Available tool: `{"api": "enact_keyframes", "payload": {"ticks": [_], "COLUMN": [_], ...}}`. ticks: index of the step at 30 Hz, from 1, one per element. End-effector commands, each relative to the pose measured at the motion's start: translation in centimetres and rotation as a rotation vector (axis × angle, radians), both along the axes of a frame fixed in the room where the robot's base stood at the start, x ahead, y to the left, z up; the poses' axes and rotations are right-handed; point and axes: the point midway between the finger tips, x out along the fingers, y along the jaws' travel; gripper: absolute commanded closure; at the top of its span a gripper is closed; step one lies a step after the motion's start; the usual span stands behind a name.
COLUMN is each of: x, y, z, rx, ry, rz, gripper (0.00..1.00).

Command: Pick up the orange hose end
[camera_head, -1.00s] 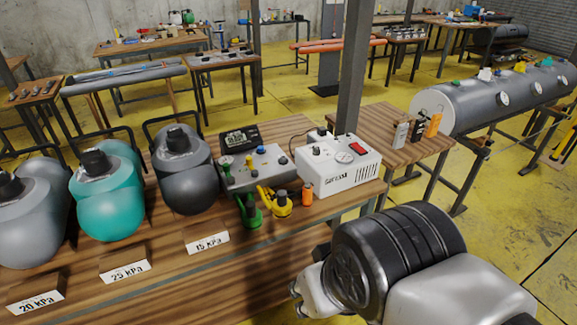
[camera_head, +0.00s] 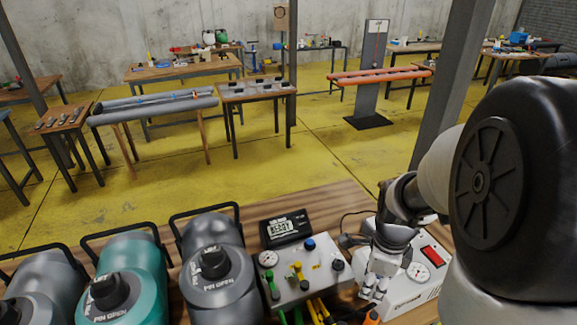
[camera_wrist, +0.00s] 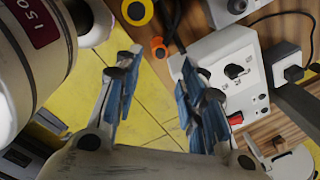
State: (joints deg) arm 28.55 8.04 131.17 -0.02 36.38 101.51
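The orange hose end (camera_head: 372,317) shows at the bottom edge of the head view, just below my gripper (camera_head: 374,290) and mostly cut off. In the wrist view, the orange hose end (camera_wrist: 158,46) is a small orange ring with a dark centre, beyond the fingertips and between their lines. My gripper (camera_wrist: 162,70) is open there, with blue-padded fingers spread apart and nothing between them. It is apart from the hose end.
A yellow hose end (camera_wrist: 138,11) lies close by. A white box with a red switch (camera_head: 412,280) stands right, beside the grey gauge panel (camera_head: 318,283). A display (camera_head: 286,228) and dark grey canister (camera_head: 212,262) stand left.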

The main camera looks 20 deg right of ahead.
Motion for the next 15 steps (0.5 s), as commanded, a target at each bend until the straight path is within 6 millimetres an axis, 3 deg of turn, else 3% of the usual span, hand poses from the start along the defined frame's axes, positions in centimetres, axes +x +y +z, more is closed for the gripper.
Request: {"api": "enact_keyframes", "payload": {"ticks": [3,6,11,15], "x": [-0.5,-0.7,-0.9,-1.0], "y": [-2.5,-3.6,-4.1,-4.1], "z": [-1.7,-2.8,-4.7,-7.7], "rx": [0.035,0.048,0.055,0.056], "ry": [0.037,0.05,0.059,0.061], "rz": [-0.292,-0.445,-0.534,-0.535], "gripper": [0.63,0.63,0.63,0.63]}}
